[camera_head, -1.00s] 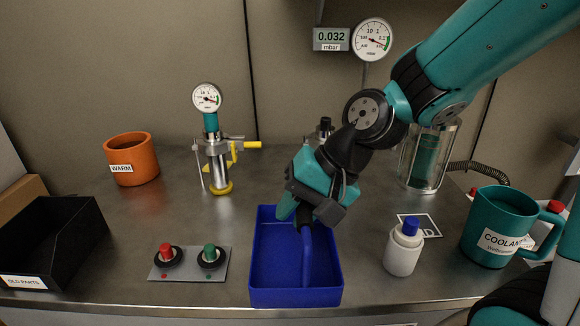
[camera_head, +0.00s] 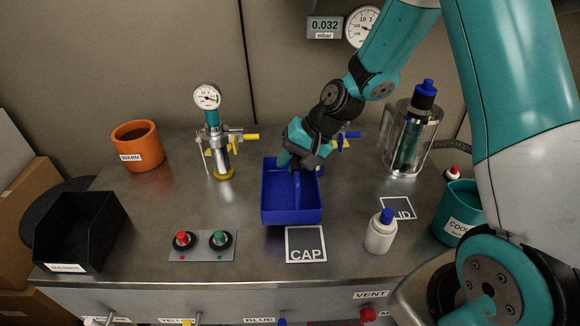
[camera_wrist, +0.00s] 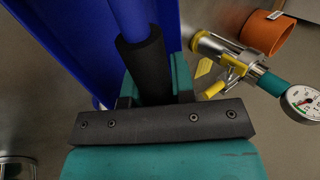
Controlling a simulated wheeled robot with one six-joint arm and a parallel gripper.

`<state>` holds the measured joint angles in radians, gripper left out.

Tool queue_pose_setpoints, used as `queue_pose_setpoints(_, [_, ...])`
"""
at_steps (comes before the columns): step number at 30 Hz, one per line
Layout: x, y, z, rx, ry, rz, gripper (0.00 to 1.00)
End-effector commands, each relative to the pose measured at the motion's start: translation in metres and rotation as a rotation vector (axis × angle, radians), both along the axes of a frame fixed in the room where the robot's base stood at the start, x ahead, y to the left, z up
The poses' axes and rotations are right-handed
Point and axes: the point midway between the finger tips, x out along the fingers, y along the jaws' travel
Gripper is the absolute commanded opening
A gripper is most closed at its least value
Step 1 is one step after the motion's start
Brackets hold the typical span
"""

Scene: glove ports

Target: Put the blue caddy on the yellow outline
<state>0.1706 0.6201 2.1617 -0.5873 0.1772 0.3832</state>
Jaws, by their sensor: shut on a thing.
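The blue caddy (camera_head: 291,216) is an open tray with a central handle, in the middle of the bench just behind the white CAP square. My gripper (camera_head: 297,163) is shut on its handle from above. In the wrist view the handle (camera_wrist: 127,20) runs into a black sleeve between my fingers (camera_wrist: 150,85), and the caddy's wall (camera_wrist: 50,40) fills the upper left. I cannot tell whether the caddy touches the bench or hangs just above it. No yellow outline shows in either view.
A button panel (camera_head: 202,246) is front left of the caddy; a white bottle (camera_head: 380,236) is at right. A valve with gauge (camera_head: 219,150) stands behind left, a glass vessel (camera_head: 411,135) behind right. The white CAP square (camera_head: 306,244) is bare.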

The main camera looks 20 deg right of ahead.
Motion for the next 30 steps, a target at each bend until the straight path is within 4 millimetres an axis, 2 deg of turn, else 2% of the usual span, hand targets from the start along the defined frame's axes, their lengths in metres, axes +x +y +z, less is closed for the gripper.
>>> queue_pose_setpoints(5, [0.005, -0.002, -0.006, 0.002, 0.002, 0.0, 0.0])
queue_pose_setpoints(12, [0.004, -0.002, -0.035, 0.001, 0.002, 0.001, 0.0])
queue_pose_setpoints(22, [0.004, -0.002, -0.038, 0.0, 0.0, 0.001, 0.0])
queue_pose_setpoints(23, [0.004, -0.002, -0.038, -0.001, 0.001, 0.001, 0.28])
queue_pose_setpoints(25, [0.004, -0.002, -0.038, -0.001, 0.001, 0.001, 0.44])
queue_pose_setpoints(26, [0.004, -0.002, -0.038, -0.001, 0.001, 0.001, 0.49])
queue_pose_setpoints(30, [0.004, -0.002, -0.038, 0.0, 0.001, 0.001, 0.49])
